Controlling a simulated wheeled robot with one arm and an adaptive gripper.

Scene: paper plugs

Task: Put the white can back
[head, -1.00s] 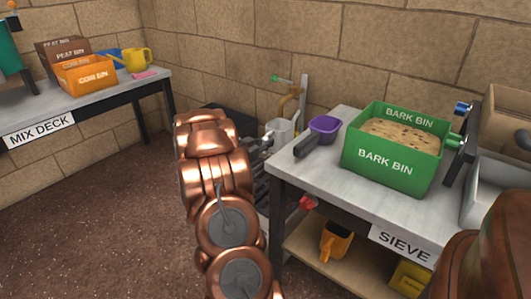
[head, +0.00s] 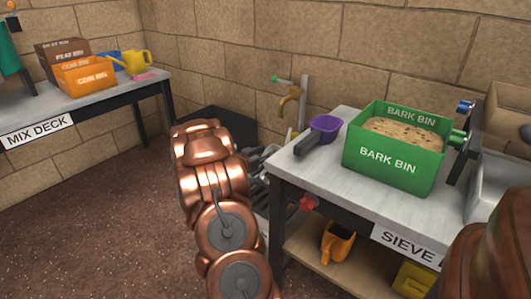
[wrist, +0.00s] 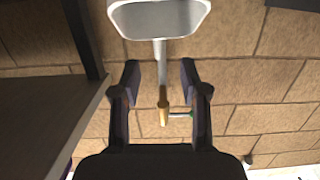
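The white can does not show clearly in either current view. My gripper (wrist: 160,88) is open in the wrist view, with nothing between its two dark fingers except the grey post and wall behind. In the head view it is mostly hidden behind my copper arm, left of the sieve bench. The brass tap (head: 289,101) stands on the grey post behind the arm; it also shows beyond the fingers in the wrist view (wrist: 163,113). A pale, tray-like shape (wrist: 160,18) is at the top of the wrist view; I cannot tell whether it is the can.
The sieve bench (head: 312,176) holds a purple scoop (head: 325,124) and a green bark bin (head: 393,160). An orange can (head: 338,243) is on its lower shelf (head: 305,246). The mix deck (head: 95,98) at left holds a yellow can (head: 138,62) and several bins. Floor at left is clear.

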